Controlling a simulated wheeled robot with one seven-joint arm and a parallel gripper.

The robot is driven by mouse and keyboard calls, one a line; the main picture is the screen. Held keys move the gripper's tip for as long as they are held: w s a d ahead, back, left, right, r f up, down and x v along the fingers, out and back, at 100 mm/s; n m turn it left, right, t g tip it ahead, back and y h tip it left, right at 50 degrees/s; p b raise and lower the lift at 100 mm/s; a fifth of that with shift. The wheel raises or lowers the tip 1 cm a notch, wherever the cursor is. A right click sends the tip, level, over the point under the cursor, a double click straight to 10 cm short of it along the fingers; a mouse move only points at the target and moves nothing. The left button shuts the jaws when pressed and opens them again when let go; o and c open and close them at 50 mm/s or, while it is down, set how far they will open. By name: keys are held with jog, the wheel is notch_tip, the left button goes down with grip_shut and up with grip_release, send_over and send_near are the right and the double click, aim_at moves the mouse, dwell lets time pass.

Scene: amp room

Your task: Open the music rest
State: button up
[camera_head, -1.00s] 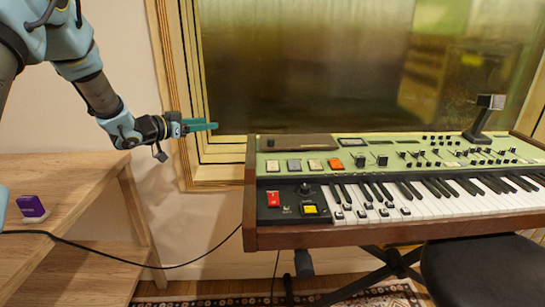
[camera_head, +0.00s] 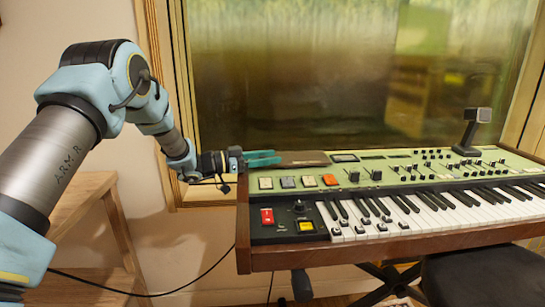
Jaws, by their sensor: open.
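The music rest appears to be the flat brown panel (camera_head: 303,158) lying folded down at the back left of the keyboard's green top. The keyboard (camera_head: 375,205) has a green control panel and a wooden case. My gripper (camera_head: 280,157), with teal fingers, is at the keyboard's back left corner. Its fingers point right, at the left end of the brown panel, and overlap it in the picture. The fingers are a little apart with nothing seen between them. I cannot tell whether they touch the panel.
A window (camera_head: 340,80) is behind the keyboard. A black device on a stand (camera_head: 472,130) rises at its back right. A dark stool (camera_head: 485,275) is in front. A wooden shelf (camera_head: 85,210) stands at the left, and a cable (camera_head: 160,293) hangs below.

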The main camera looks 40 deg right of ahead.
jog(key=shift+s+d, duration=0.3)
jog(key=shift+d, duration=0.3)
grip_shut()
dwell(1.1)
